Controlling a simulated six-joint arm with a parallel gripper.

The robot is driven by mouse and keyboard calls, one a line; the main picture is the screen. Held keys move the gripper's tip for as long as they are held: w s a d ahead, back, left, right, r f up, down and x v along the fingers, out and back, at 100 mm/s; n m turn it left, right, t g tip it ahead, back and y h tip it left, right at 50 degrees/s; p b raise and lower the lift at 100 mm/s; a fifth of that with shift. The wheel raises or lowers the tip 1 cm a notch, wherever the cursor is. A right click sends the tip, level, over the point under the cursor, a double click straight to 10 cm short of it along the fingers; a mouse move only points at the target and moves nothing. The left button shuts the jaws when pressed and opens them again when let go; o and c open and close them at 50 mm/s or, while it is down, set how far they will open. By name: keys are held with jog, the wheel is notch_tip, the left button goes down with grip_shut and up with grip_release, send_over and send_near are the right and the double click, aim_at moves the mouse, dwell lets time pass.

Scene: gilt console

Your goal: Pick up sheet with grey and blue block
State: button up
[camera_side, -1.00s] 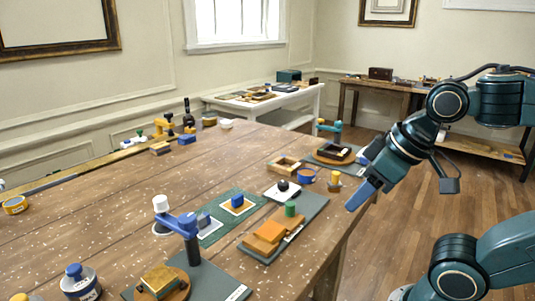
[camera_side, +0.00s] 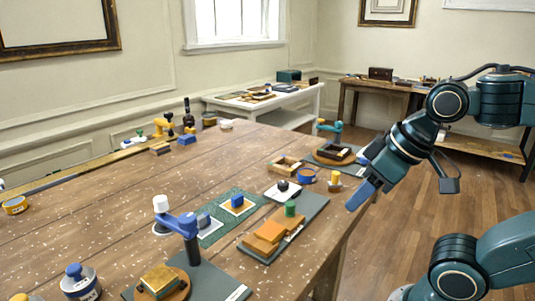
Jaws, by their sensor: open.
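A green mat (camera_side: 222,229) lies in the middle of the wooden table. On it, a white sheet (camera_side: 211,231) carries a small grey-blue block (camera_side: 203,220). Beside it, a pale sheet with an orange-tan area (camera_side: 249,208) carries a bright blue block (camera_side: 237,201). I cannot tell which sheet the task names. My gripper (camera_side: 358,197), with blue fingers, is open and empty at the table's right edge, well to the right of both sheets. The gap between its fingers is hard to see from here.
A grey tray (camera_side: 318,207) with orange blocks (camera_side: 268,231) and a green cylinder (camera_side: 290,208) lies between the mat and my gripper. A blue-armed stand (camera_side: 190,245) rises at the front. A white sheet with a black knob (camera_side: 283,186) is behind.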

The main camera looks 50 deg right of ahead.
dwell(0.3)
jog(key=w+a+r+n+g+y, duration=0.1)
jog(key=w+a+r+n+y, duration=0.2)
jog(key=w, duration=0.6)
jog(key=w+a+r+n+g, duration=0.1)
jog(key=w+a+r+n, duration=0.3)
jog(key=w, duration=0.6)
jog(key=w+d+f+n+g, duration=0.1)
jog(key=w+f+n, duration=0.3)
jog(key=w, duration=0.4)
jog(key=w+d+f+n+g+y, duration=0.1)
jog(key=w+d+f+n+g, duration=0.1)
jog(key=w+f+n, duration=0.3)
jog(key=w+d+n, duration=0.1)
jog(key=w, duration=0.2)
jog(key=shift+f+n, duration=0.15)
jog(key=shift+n, duration=0.15)
jog(key=shift+a+y, duration=0.1)
jog(key=shift+y, duration=0.2)
send_near(203, 221)
jog(key=shift+w+a+f, duration=0.35)
jog(key=shift+f, duration=0.25)
jog(key=shift+w+a+f, duration=0.3)
jog(key=shift+w+f, duration=0.05)
jog(key=shift+f, duration=0.25)
